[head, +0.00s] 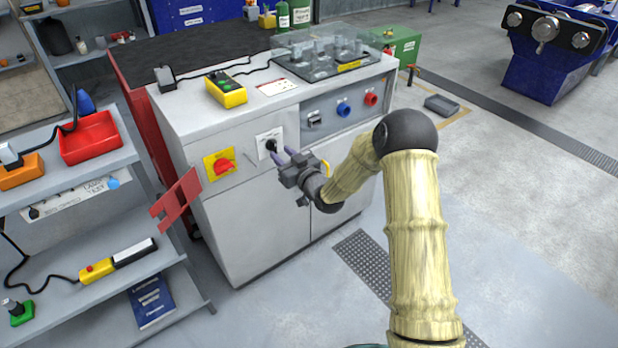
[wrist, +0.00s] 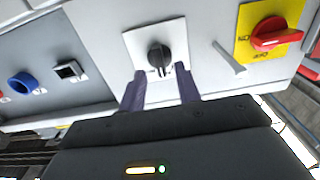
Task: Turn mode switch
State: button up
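The mode switch (wrist: 159,57) is a black rotary knob on a white plate, set in the front of a light grey cabinet. It also shows in the head view (head: 271,146), just beyond my fingertips. My gripper (head: 281,159) points at the cabinet front from the right. In the wrist view its two purple-grey fingers (wrist: 160,72) are apart, with their tips just below the knob and on either side of it. Nothing is held between them. I cannot tell whether a fingertip touches the knob or plate.
A red rotary switch on a yellow plate (head: 222,164) sits beside the mode switch. Blue (head: 343,109) and red (head: 371,99) buttons are on the panel's other side. A red bracket (head: 176,200) sticks out near the shelf. The floor right of the cabinet is mostly open.

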jog(key=v, duration=1.4)
jog(key=shift+s+d+p, duration=0.25)
jog(key=shift+s+p, duration=0.05)
jog(key=shift+p, duration=0.15)
jog(key=s+d+m+g+h, duration=0.3)
jog(key=s+d+g+h, duration=0.4)
jog(key=s+d+h, duration=0.1)
jog(key=s+d+r+m+g+h, duration=0.25)
jog(key=s+m+g, duration=0.2)
jog(key=s, duration=0.95)
notch_tip(320, 180, up, 28)
jog(key=p, duration=2.7)
jog(key=shift+s+d+r+n+g+p, duration=0.15)
jog(key=shift+s+n+g+p, duration=0.2)
jog(key=shift+s+g, duration=0.1)
jog(key=shift+y, duration=0.25)
